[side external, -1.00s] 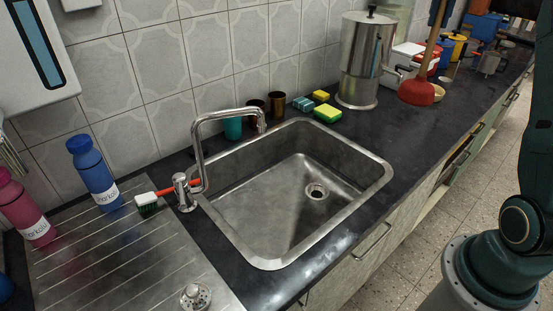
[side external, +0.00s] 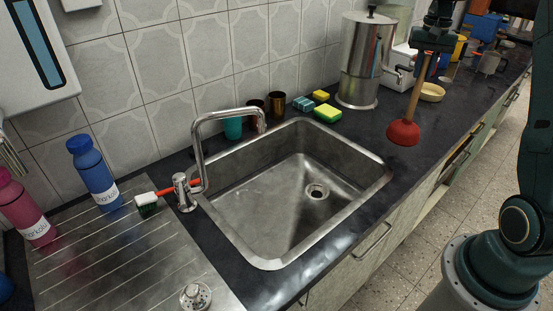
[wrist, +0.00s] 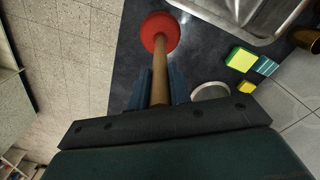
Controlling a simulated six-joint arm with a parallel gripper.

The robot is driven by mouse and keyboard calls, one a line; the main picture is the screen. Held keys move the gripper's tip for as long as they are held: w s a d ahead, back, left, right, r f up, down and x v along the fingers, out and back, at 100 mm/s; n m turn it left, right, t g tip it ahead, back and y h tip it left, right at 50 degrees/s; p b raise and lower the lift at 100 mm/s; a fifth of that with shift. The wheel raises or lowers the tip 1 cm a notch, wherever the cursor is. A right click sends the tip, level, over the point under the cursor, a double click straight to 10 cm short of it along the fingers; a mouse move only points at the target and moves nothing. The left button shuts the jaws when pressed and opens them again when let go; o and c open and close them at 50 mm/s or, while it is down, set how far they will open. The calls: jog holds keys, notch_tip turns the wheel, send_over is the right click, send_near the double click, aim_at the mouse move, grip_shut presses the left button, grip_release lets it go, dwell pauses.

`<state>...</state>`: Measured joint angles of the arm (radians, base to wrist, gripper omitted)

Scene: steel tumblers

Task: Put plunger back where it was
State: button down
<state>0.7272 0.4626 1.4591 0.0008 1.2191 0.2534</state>
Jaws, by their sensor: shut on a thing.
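The plunger has a red rubber cup (side external: 403,132) and a wooden handle (side external: 417,88). My gripper (side external: 431,49) is shut on the upper handle, and the plunger hangs tilted with its cup toward the lower left. In the side view the cup appears over the dark counter just right of the sink (side external: 290,195); I cannot tell its exact height. In the wrist view the handle runs between my gripper's fingers (wrist: 158,95) to the red cup (wrist: 160,32), with the sink corner (wrist: 250,15) to its right.
A steel urn (side external: 361,60) stands against the wall. A yellow-green sponge (side external: 327,113) lies behind the sink. A shallow tan bowl (side external: 432,92) sits on the counter behind the plunger. Counter around the cup is clear up to the front edge.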

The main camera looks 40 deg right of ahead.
jog(key=shift+f, duration=3)
jog(key=c, duration=1.3)
grip_release()
notch_tip(320, 180, up, 12)
jog(key=shift+f, duration=0.2)
jog(key=shift+r, duration=0.3)
